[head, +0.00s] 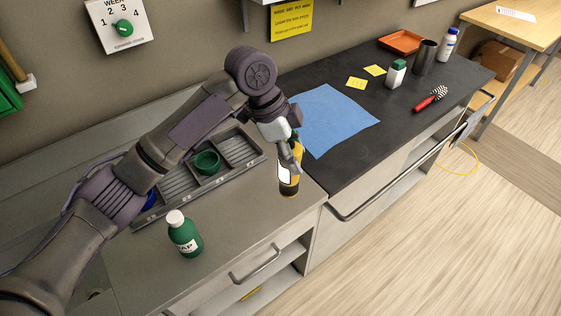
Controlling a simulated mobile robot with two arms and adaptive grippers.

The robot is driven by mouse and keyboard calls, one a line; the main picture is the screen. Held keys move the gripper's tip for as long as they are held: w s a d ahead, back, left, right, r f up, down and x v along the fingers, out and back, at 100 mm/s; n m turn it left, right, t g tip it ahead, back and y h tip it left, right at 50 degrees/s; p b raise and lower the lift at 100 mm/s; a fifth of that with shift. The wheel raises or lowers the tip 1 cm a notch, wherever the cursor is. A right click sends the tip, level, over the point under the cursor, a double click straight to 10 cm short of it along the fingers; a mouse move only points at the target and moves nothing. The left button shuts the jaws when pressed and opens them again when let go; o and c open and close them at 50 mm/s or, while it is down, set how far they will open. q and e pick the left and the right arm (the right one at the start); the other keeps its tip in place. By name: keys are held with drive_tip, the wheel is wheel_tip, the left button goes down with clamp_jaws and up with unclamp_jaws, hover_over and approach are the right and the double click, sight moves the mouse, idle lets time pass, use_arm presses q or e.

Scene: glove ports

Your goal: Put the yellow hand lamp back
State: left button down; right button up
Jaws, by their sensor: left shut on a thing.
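The yellow hand lamp (296,187), with a white patch on its side and a dark base, is upright at the right end of the grey counter (228,222). My left gripper (289,162) is above it and shut on it, hiding part of its top. I cannot tell whether its base touches the counter. My right gripper is not in view.
A grey tray (243,150) with a green cup (206,162) lies left of the lamp. A green soap bottle (184,236) stands nearer the front. On the dark counter are a blue cloth (335,118), bottles and a red-handled brush (431,98).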

use_arm(q)
wheel_tip(320, 180, down, 6)
drive_tip(key=w+a+p, duration=0.2)
drive_tip(key=shift+w+a+f, duration=0.15)
drive_tip(key=shift+w+a, duration=0.2)
drive_tip(key=shift+s+f, duration=0.1)
drive_tip(key=shift+f, duration=0.05)
drive_tip(key=shift+c, duration=2.4)
unclamp_jaws()
drive_tip(key=shift+f, duration=0.1)
